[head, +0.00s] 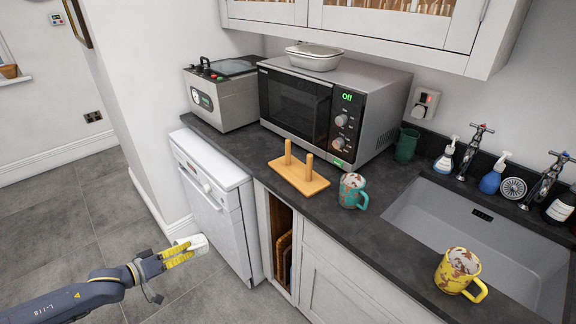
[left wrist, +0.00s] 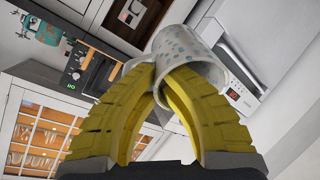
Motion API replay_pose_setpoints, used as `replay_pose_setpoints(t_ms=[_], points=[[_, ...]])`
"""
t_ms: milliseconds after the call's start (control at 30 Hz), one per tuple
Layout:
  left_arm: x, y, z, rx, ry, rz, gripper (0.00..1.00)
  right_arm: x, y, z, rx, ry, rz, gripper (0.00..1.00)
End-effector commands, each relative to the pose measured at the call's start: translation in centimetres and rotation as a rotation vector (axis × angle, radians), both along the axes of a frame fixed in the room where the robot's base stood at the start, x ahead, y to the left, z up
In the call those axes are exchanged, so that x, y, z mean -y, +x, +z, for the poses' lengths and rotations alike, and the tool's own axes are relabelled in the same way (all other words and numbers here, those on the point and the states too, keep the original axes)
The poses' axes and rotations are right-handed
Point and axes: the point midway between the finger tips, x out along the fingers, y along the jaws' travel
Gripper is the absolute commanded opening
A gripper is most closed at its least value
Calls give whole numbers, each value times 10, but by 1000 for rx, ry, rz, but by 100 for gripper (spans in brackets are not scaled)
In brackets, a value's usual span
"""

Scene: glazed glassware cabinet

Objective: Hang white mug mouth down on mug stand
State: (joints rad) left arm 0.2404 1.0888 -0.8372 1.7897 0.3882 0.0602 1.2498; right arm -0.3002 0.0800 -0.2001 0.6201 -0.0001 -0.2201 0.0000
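The white mug (head: 197,244), speckled grey in the left wrist view (left wrist: 190,42), is held by my left gripper (head: 178,256). The yellow fingers (left wrist: 170,85) are closed on its wall, one finger seeming to reach inside the mouth. The mug is tilted, mouth toward the gripper, in the air in front of the white dishwasher and left of the counter. The mug stand (head: 299,178) is a wooden base with two upright pegs on the dark counter. Both pegs look bare. My right gripper is not in view.
A teal mug (head: 352,192) stands close to the right of the stand. A yellow mug (head: 458,271) is near the sink (head: 470,230). A microwave (head: 330,105) stands behind the stand, and a fryer (head: 221,92) at back left. The dishwasher (head: 212,200) is below the counter.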

Motion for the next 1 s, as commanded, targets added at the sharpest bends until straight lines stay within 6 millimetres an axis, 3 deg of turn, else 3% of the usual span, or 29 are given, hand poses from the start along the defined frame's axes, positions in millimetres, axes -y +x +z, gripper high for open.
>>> replay_pose_setpoints(t_ms=[1000], points=[[0,1,0,371,-365,4,0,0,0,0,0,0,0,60]])
